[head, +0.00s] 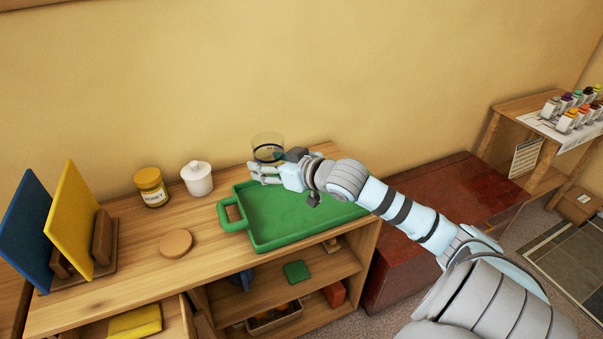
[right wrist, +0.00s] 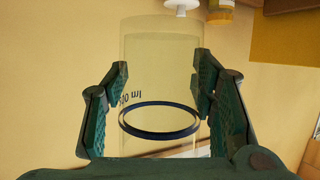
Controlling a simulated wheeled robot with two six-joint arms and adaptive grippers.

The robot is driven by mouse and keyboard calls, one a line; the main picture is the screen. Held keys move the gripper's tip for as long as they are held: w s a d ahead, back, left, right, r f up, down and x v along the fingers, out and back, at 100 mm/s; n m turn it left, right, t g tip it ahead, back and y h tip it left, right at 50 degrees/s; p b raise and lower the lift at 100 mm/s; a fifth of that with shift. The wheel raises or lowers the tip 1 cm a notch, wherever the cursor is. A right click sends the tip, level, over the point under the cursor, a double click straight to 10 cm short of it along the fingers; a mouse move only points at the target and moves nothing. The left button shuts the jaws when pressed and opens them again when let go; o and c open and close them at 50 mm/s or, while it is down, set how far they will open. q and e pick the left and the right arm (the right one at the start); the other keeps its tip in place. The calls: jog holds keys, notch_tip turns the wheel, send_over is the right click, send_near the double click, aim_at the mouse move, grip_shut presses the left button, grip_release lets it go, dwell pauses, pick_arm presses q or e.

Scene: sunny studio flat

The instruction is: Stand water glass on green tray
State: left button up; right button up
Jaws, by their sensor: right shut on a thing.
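The water glass (head: 268,147) is clear, with a dark ring around it, and stands out against the wall at the back of the shelf top. In the right wrist view the glass (right wrist: 160,85) sits between the two green-padded fingers. My right gripper (head: 264,172) is shut on it, at the back left part of the green tray (head: 290,222). The tray is empty where it shows, with a handle at its left. Whether the glass's base touches anything is hidden by the gripper. My left gripper is not in view.
A honey jar (head: 151,187), a white lidded pot (head: 197,178) and a round wooden disc (head: 175,243) stand left of the tray. Blue and yellow boards (head: 72,220) stand upright in a wooden rack at far left. Paint bottles (head: 573,113) stand at far right.

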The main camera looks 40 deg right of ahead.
aim_at(285, 215)
jog(key=w+d+r+m+h+b, duration=0.1)
jog(key=w+d+m+h, duration=0.15)
jog(key=d+h, duration=0.2)
jog(key=shift+m+y, duration=0.25)
jog(key=shift+y, duration=0.1)
jog(key=f+b, duration=0.1)
jog(key=f, duration=0.5)
jog(key=f+b, duration=0.2)
jog(key=f, duration=0.4)
jog(key=s+f+b, duration=0.1)
jog(key=f+b, duration=0.1)
jog(key=f, duration=0.4)
jog(key=shift+d+f, duration=0.25)
jog(key=shift+f, duration=0.15)
jog(key=o, duration=1.4)
jog(key=shift+c, duration=0.2)
jog(key=shift+r, duration=0.1)
jog(key=p+v, duration=0.4)
jog(key=v, duration=0.8)
jog(key=shift+r, duration=0.15)
